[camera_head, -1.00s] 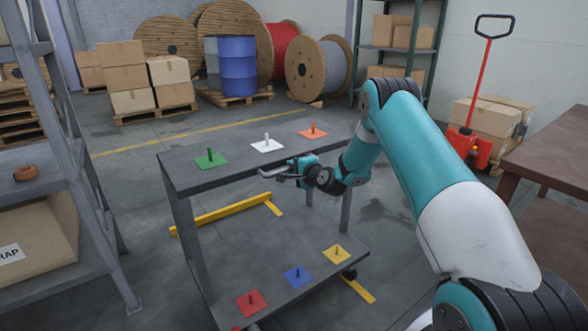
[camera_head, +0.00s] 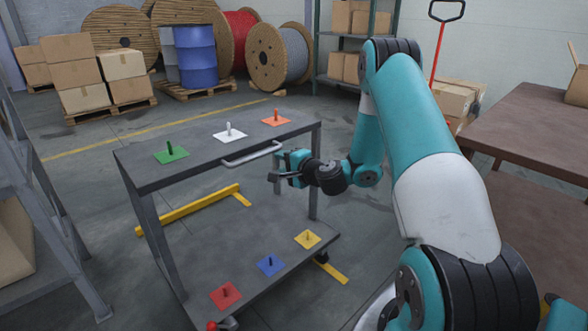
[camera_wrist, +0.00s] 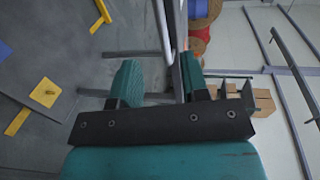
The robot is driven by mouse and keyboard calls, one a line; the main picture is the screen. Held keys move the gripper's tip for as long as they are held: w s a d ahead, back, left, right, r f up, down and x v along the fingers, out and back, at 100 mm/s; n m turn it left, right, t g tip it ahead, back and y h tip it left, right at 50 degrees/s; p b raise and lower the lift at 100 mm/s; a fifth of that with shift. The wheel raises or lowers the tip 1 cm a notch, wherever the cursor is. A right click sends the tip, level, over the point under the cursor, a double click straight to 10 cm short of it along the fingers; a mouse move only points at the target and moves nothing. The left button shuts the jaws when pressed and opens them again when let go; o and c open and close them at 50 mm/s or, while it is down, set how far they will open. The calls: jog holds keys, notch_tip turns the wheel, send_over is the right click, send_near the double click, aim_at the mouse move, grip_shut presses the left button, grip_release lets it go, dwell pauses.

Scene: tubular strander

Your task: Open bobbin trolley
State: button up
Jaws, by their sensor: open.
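The bobbin trolley (camera_head: 205,148) stands in front of me, a dark two-level frame on castors. Its grey bar handle (camera_head: 252,154) runs along the near edge of the top shelf, towards the right end. My gripper (camera_head: 277,170) is open and empty, just right of and slightly below the handle in the head view, apparently clear of it. In the wrist view the two teal fingers (camera_wrist: 160,78) are apart. A grey bar (camera_wrist: 170,35) shows beyond and between them; whether it is the handle or the shelf edge I cannot tell.
The top shelf carries green (camera_head: 171,153), white (camera_head: 229,132) and orange (camera_head: 276,118) pegged plates; the lower shelf has red (camera_head: 225,295), blue (camera_head: 270,264) and yellow (camera_head: 307,239) ones. A brown table (camera_head: 535,130) stands at right, a grey rack (camera_head: 45,190) at left. Yellow floor stops (camera_head: 190,210) lie by the trolley.

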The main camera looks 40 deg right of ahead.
jog(key=shift+s+r+b, duration=0.15)
jog(key=shift+s+r, duration=0.1)
jog(key=shift+s, duration=0.9)
jog(key=shift+s+r+b, duration=0.15)
jog(key=shift+s+r, duration=0.1)
jog(key=shift+s, duration=0.9)
jog(key=s+a+r+n+g+y, duration=0.25)
jog(key=a+n, duration=0.25)
jog(key=a, duration=0.3)
jog(key=s+a+r+n+g+y, duration=0.1)
jog(key=a+r+n+g+y, duration=0.25)
jog(key=a, duration=0.55)
jog(key=s+a+r+n+g+y, duration=0.2)
jog(key=a+r+n+y, duration=0.1)
jog(key=a+n, duration=0.4)
jog(key=s+a+r+n+g+h, duration=0.15)
jog(key=s+a+n+g, duration=0.25)
jog(key=s+a, duration=0.45)
jog(key=s+r+n+g+h, duration=0.2)
jog(key=s+n+g+h, duration=0.25)
jog(key=s, duration=1.05)
notch_tip(320, 180, up, 24)
jog(key=p, duration=2.3)
jog(key=shift+d+f+n+t+y, duration=0.25)
jog(key=shift+d+n+t+y, duration=0.05)
jog(key=shift+d+t, duration=0.1)
